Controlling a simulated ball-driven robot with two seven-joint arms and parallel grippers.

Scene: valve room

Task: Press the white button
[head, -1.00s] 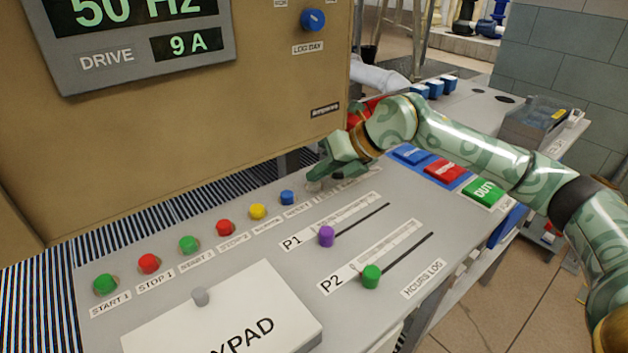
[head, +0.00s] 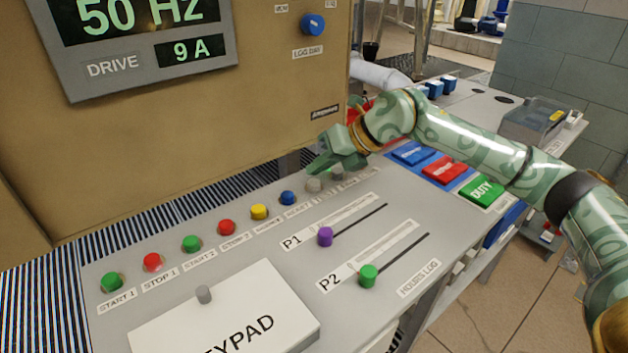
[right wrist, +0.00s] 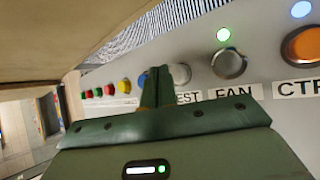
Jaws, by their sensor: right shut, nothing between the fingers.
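A pale, whitish button (head: 314,185) sits on the grey panel, to the right of the blue button (head: 287,198) in the head view. My right gripper (head: 316,167) is shut and empty, its tips just behind and above the pale button. In the right wrist view the shut fingers (right wrist: 158,76) stand at the left edge of the pale button (right wrist: 181,74), whose label, ending in "EST", is partly hidden. I cannot tell whether the fingers touch the button. My left gripper is not in view.
A grey FAN button (right wrist: 229,64) and an orange button (right wrist: 302,46) lie to the right in the wrist view. Sliders P1 (head: 325,236) and P2 (head: 368,276) and a keypad box (head: 230,320) are nearer. The tan cabinet (head: 260,90) stands behind the panel.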

